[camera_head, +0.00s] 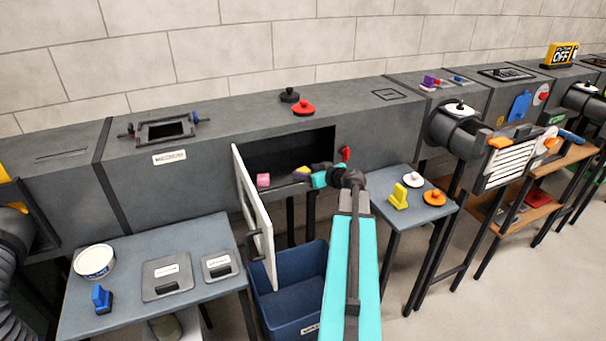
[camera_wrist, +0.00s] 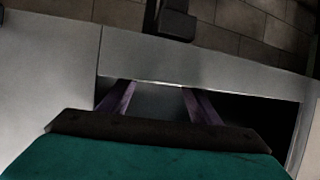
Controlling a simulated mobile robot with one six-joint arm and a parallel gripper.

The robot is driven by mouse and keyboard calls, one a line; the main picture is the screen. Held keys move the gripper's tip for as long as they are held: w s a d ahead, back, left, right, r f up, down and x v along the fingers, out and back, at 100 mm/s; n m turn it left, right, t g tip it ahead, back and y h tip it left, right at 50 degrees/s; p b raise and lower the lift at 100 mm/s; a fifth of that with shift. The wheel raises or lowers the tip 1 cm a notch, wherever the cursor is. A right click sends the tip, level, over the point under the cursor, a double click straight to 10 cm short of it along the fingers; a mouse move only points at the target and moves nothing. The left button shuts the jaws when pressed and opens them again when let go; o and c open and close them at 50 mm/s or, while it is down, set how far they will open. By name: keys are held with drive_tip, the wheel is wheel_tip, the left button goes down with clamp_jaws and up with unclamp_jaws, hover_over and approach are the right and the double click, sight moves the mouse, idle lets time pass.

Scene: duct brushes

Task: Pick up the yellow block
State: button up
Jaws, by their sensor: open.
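A small yellow block (camera_head: 301,170) shows inside the dark opening of the grey duct in the head view, right by the tip of my gripper (camera_head: 304,177). The gripper partly hides it, and I cannot tell whether they touch. In the wrist view my gripper (camera_wrist: 160,92) has its two purple fingers apart, with no block visible between them. The yellow block cannot be made out in the wrist view.
The white hatch door (camera_head: 255,220) hangs open on the left side of the opening. A blue bin (camera_head: 290,300) stands below. Side tables (camera_head: 150,255) (camera_head: 405,222) flank it, holding several items. Red and black knobbed discs (camera_head: 303,108) (camera_head: 289,95) sit on the duct top.

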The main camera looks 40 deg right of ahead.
drive_tip(key=shift+w+d+f, duration=0.1)
drive_tip(key=shift+w+f, duration=0.2)
drive_tip(key=shift+w, duration=0.35)
drive_tip(key=c, duration=1.1)
